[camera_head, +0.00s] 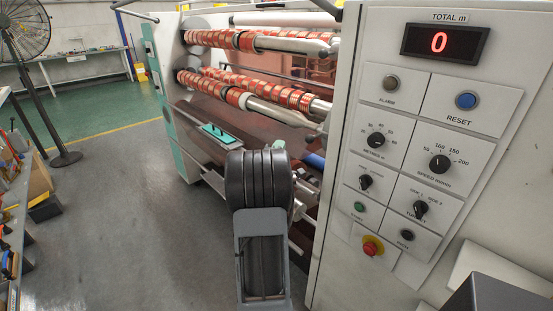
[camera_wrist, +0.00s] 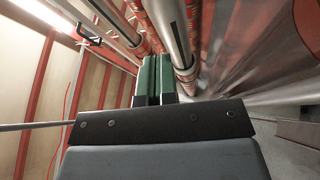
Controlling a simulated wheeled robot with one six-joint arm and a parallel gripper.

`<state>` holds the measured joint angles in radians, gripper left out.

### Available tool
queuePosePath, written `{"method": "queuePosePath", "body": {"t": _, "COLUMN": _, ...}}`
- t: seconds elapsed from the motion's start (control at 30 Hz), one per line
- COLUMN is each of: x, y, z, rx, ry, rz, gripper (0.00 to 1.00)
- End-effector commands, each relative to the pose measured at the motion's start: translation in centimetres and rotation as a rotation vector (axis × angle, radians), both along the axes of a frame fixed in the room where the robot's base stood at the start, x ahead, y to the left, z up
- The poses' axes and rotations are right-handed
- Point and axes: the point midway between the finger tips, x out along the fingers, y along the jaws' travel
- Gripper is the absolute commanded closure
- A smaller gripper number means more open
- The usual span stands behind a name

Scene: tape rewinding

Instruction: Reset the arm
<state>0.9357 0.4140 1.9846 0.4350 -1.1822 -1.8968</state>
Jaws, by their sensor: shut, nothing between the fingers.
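My gripper (camera_wrist: 157,78) shows in the wrist view as two green fingers side by side, shut with nothing between them. The fingers point up in the picture towards metal shafts of the winding machine (camera_head: 158,70). In the head view my grey arm is raised at the centre, in front of the machine. It hides most of the gripper there and part of the machine's lower front.
The control panel (camera_head: 407,150) stands close on the right, with a red "0" display (camera_head: 440,43), a blue reset button (camera_head: 466,101) and a red emergency knob (camera_head: 371,247). Shafts with red tape rolls (camera_head: 245,41) lie behind. A fan (camera_head: 27,40) stands left. The floor between is clear.

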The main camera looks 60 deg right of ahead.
Motion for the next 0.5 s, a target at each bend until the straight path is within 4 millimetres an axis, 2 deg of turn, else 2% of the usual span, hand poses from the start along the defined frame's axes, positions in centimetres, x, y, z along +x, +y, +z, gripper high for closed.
{"method": "queuePosePath", "body": {"t": 0.03, "x": 0.0, "y": 0.7, "z": -0.4, "rx": 0.003, "ry": 0.001, "rz": 0.003, "gripper": 1.00}}
{"method": "queuePosePath", "body": {"t": 0.2, "x": -0.5, "y": 1.6, "z": -1.5, "rx": 0.015, "ry": 0.000, "rz": 0.000, "gripper": 1.00}}
{"method": "queuePosePath", "body": {"t": 0.5, "x": -0.8, "y": 3.1, "z": -1.7, "rx": 0.012, "ry": 0.001, "rz": -0.002, "gripper": 1.00}}
